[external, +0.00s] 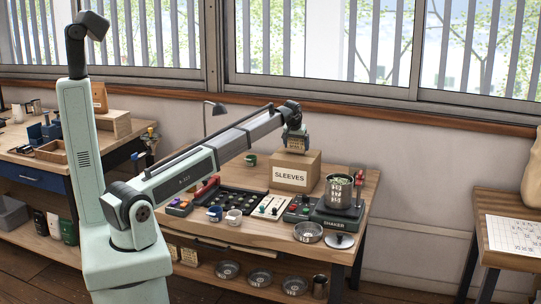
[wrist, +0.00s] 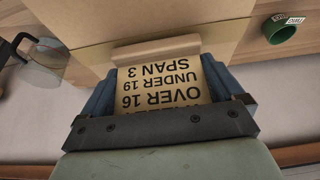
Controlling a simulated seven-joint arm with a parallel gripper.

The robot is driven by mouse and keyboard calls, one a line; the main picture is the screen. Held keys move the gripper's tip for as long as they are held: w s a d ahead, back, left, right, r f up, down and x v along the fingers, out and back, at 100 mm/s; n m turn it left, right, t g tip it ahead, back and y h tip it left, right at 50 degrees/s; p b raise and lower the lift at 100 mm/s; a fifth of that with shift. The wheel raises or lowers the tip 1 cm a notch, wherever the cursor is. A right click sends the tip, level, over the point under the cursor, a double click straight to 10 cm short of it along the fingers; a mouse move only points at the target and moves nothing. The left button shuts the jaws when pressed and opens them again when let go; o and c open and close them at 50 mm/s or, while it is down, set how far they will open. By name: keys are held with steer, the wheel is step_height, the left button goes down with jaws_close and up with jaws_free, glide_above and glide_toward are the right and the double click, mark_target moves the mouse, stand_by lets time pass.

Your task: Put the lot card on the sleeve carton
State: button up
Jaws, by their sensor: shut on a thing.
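My gripper (external: 296,143) is above the sleeve carton (external: 290,178), a brown cardboard box marked SLEEVES on the table. It is shut on the lot card (wrist: 165,82), a tan card with black printing such as OVER 16, UNDER 19 and SPAN 3. The card is between both blue fingers in the wrist view, and it shows small under the gripper in the external view (external: 297,146). The carton's cardboard (wrist: 120,22) fills the upper part of the wrist view beyond the card. I cannot tell whether the card touches the carton top.
A green cup (external: 250,160) stands left of the carton. A shaker (external: 338,205) with a metal container stands to its right. Black trays (external: 232,200), white and blue mugs and metal dishes crowd the table front. A lamp (external: 214,108) rises at the left rear.

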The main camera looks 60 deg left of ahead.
steer(key=shift+f, duration=0.45)
steer(key=o, duration=0.7)
steer(key=shift+f, duration=0.15)
steer(key=shift+c, duration=0.2)
steer(key=v, duration=1.2)
steer(key=shift+r, duration=0.2)
steer(key=shift+w+d, duration=0.1)
